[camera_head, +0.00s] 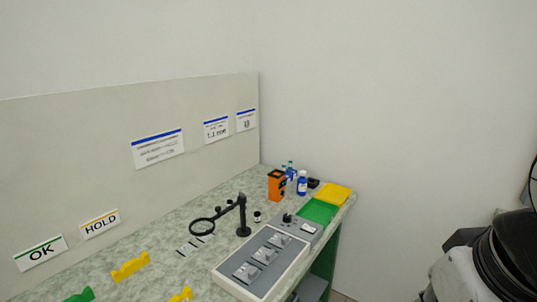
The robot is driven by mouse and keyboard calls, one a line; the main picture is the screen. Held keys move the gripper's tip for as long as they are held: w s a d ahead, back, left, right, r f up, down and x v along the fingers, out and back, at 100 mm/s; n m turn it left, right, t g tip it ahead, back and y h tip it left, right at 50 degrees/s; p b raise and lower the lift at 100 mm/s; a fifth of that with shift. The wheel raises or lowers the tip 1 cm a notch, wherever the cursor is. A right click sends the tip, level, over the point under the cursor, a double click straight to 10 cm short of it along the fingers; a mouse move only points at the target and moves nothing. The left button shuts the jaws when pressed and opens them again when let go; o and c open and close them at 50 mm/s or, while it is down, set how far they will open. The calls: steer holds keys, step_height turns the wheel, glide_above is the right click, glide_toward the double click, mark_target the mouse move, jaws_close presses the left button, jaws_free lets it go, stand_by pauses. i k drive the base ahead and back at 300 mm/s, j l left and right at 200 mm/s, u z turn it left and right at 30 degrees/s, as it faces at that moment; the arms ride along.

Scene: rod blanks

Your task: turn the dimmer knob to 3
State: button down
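A small grey control box (306,229) sits on the bench toward the right end. A black knob (287,217) stands on its left part, and it looks like the dimmer knob. A pale patch, perhaps a label or switch, is on the box to the right of the knob. The knob's pointer and any numbers are too small to read. My gripper is not in view. Only a dark and pale part of my own arm shows at the lower right, well apart from the box.
A grey tray (226,282) with several pale pieces lies in front of the box. A black magnifier stand (243,216) is to its left. An orange device (276,185) and a blue bottle (302,183) stand farther back.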

mark_target(287, 217)
steer(key=i+l, duration=0.35)
steer(key=i, duration=0.15)
steer(key=i+l, duration=0.35)
steer(key=i, duration=0.15)
steer(key=i+j+u, duration=0.05)
